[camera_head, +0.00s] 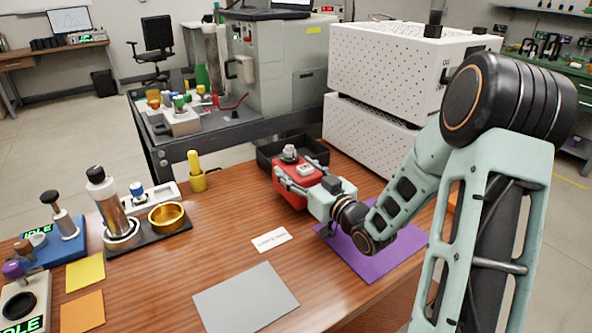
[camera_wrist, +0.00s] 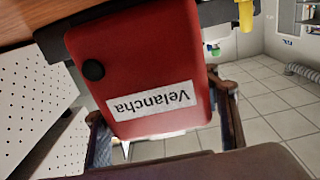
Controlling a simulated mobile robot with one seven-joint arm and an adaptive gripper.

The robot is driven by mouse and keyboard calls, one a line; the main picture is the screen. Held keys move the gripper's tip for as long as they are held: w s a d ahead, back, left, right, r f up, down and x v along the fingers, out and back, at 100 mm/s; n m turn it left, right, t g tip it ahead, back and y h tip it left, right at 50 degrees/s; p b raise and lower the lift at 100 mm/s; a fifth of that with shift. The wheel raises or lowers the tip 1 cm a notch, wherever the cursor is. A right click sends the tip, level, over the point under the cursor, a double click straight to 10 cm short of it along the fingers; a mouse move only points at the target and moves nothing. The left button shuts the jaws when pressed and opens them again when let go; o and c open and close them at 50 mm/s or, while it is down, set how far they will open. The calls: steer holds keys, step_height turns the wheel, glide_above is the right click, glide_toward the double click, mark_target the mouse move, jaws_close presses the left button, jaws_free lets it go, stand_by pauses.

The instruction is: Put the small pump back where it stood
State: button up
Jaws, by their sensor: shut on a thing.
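The small pump is a red box (camera_head: 290,193) with a grey knob and a pale fitting on top. My gripper (camera_head: 304,187) is shut on it, with fingers along its two sides. In the wrist view the red pump (camera_wrist: 140,60) fills the middle, with a white "Velancha" label upside down and a black round foot or knob. The pump is in front of the black open tray (camera_head: 264,160) and beyond the purple mat (camera_head: 375,252). I cannot tell how far above the table it is.
A grey mat (camera_head: 245,298) and a white label card (camera_head: 271,239) lie on the wooden table. A yellow-topped holder (camera_head: 197,180) stands left of the tray. White perforated boxes (camera_head: 385,75) stand behind to the right. Several instruments and coloured mats fill the left side.

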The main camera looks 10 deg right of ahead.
mark_target(311, 181)
steer(key=shift+f+b, duration=0.3)
steer(key=o, duration=2)
steer(key=shift+f, duration=0.1)
steer(key=shift+r+p, duration=0.45)
steer(key=shift+p, duration=0.15)
steer(key=shift+s+d+r+p, duration=0.1)
steer(key=shift+s+r+p, duration=0.1)
steer(key=shift+r+p, duration=0.1)
steer(key=v, duration=1.1)
steer(key=shift+s+d+f+p, duration=0.15)
steer(key=shift+s+p, duration=0.1)
steer(key=shift+p, duration=0.15)
